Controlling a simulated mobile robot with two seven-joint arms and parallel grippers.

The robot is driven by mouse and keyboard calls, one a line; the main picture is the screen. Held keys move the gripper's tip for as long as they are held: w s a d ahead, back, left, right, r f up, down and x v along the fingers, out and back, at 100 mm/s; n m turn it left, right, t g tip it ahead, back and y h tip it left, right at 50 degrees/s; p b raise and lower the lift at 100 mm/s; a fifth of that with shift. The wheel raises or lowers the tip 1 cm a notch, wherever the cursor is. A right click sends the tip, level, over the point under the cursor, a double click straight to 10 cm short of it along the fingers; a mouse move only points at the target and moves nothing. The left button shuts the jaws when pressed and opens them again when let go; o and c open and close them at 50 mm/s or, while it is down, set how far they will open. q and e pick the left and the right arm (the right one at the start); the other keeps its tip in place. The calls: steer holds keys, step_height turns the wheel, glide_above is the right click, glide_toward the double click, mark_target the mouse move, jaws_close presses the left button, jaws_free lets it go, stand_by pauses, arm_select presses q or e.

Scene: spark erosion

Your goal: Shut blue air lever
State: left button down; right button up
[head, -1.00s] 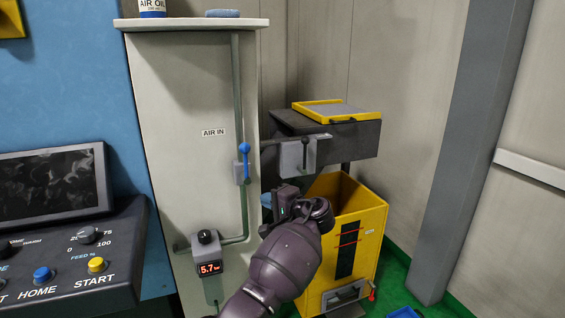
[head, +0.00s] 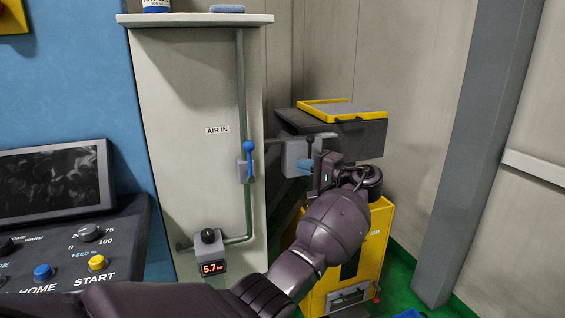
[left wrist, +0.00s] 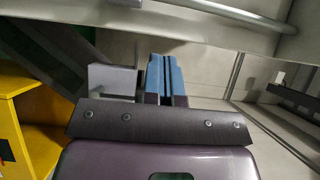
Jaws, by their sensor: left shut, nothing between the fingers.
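The blue air lever (head: 248,161) stands upright on its valve on the green vertical pipe, below the AIR IN label (head: 217,130) on the pale cabinet. The blue lever cannot be made out in the left wrist view. My right gripper is not in view.
A pressure gauge (head: 213,268) reading 5.7 sits low on the cabinet. A dark box with a yellow-framed lid (head: 342,110) and a yellow bin (head: 375,262) stand behind and below my left arm. The control panel (head: 70,250) is at left.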

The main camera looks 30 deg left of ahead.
arm_select(q)
glide_toward(249, 160)
steer(key=w+a, duration=0.4)
steer(key=w, duration=0.1)
steer(key=s+a+p, duration=0.2)
steer(key=shift+s+a+r, duration=0.2)
steer(key=shift+a+r, duration=0.05)
steer(key=shift+a, duration=0.15)
steer(key=shift+s+a+r, duration=0.1)
